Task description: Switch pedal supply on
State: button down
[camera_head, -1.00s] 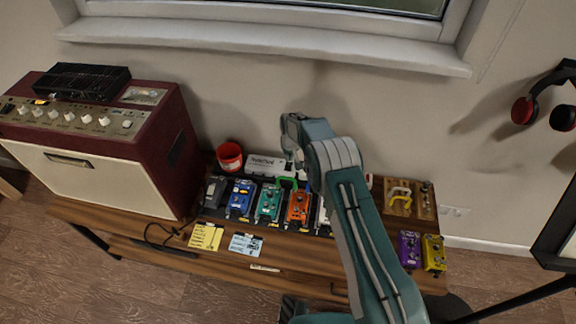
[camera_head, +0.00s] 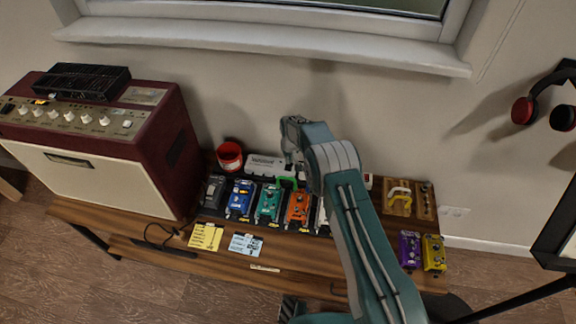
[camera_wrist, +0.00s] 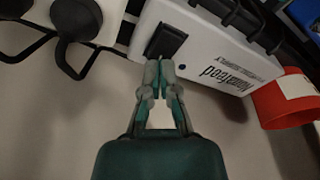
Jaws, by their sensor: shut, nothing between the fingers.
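The white pedal supply (camera_head: 266,165) stands at the back of the wooden table, behind the row of pedals. It also shows in the wrist view (camera_wrist: 200,50), with printed lettering and a black rocker switch (camera_wrist: 166,42) near its left end. My gripper (camera_wrist: 160,66) is shut and empty, and its fingertips are at the lower edge of the switch. I cannot tell if they touch it or which way the switch is set.
A red cup (camera_head: 230,156) stands left of the supply, near the maroon amplifier (camera_head: 120,140). Several pedals, among them a blue one (camera_head: 240,198) and an orange one (camera_head: 298,207), line the front. Black plugs with cables (camera_wrist: 75,18) sit beside the supply in the wrist view.

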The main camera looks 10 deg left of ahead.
jog(key=shift+f, duration=0.5)
jog(key=shift+r, duration=3.55)
